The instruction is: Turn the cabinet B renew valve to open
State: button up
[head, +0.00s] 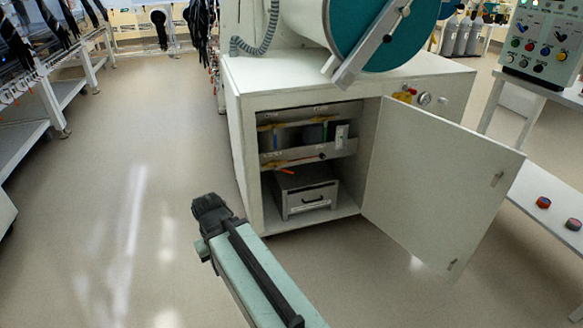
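A white cabinet (240,130) stands at the centre with its door (440,185) swung open to the right. Inside is a shelf with dark and grey cylinders (315,132), and yellow and orange parts. One orange lever-like part (285,171) hangs below the shelf front. I cannot read any label, so I cannot tell which part is the renew valve or whether this is cabinet B. My gripper (207,205) is a dark shape at the end of my arm, in front of the cabinet's lower left and apart from the valve parts. Its fingers are too unclear to judge.
A grey drawer box (306,195) sits on the cabinet floor. A round teal port door (380,30) is above. A red-yellow knob and gauge (424,98) are behind the open door. Free floor (120,190) lies left; a bench with a control panel (540,40) stands right.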

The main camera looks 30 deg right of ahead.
aim_at(284, 171)
jog(key=i, duration=1.85)
jog(key=u, duration=0.05)
